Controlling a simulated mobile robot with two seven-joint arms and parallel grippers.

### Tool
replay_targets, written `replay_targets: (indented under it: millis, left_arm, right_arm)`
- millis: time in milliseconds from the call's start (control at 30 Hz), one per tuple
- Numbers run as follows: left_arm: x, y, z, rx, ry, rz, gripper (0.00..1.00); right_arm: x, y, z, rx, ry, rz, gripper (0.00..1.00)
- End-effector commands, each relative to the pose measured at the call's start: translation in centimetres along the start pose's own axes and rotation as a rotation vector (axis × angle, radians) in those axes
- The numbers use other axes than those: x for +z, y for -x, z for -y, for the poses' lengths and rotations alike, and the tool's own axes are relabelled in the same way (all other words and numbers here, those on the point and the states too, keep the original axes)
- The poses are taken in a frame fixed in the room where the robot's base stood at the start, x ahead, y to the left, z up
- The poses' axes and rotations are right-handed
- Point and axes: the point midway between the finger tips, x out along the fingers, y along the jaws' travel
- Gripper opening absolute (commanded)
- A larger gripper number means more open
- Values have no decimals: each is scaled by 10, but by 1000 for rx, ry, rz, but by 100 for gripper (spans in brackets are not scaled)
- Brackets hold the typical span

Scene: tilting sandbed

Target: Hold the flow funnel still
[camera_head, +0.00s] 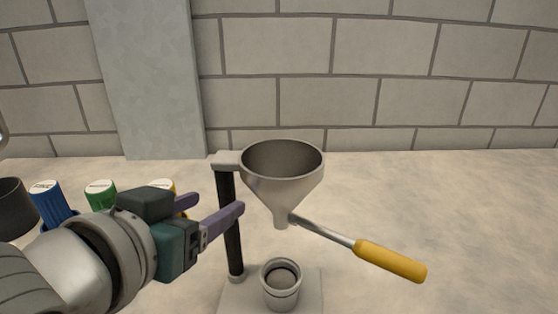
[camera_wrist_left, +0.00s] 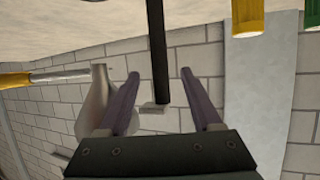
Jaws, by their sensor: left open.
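The flow funnel (camera_head: 284,175) is a grey metal cone held at the top of a stand, its spout pointing down. In the left wrist view the funnel (camera_wrist_left: 95,105) appears upside down at left, partly behind a finger. The stand's black post (camera_head: 230,235) rises from a pale base. A small grey cup (camera_head: 281,284) stands below the spout. My left gripper (camera_head: 214,206) is open, its purple fingers pointing at the post. In the left wrist view the post (camera_wrist_left: 158,50) shows between the fingers; contact cannot be told. My right gripper is not in view.
A tool with a yellow handle (camera_head: 390,261) and metal shaft reaches to the funnel's spout. Blue (camera_head: 52,205) and green (camera_head: 101,194) capped containers stand behind my left arm, with a dark pot (camera_head: 12,208) at far left. The sandy surface is clear at right.

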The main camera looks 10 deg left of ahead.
Motion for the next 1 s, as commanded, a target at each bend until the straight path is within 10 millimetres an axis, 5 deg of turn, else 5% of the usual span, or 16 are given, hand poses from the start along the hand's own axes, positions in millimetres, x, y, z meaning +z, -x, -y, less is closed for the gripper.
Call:
replay_targets:
  millis: [433, 867, 1000]
  left_arm:
    - [2, -74, 0, 0, -1, 2, 66]
    - [1, -85, 0, 0, 0, 2, 66]
    - [1, -85, 0, 0, 0, 3, 53]
  right_arm:
    - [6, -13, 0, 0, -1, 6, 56]
    - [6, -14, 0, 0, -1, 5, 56]
    - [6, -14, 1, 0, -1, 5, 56]
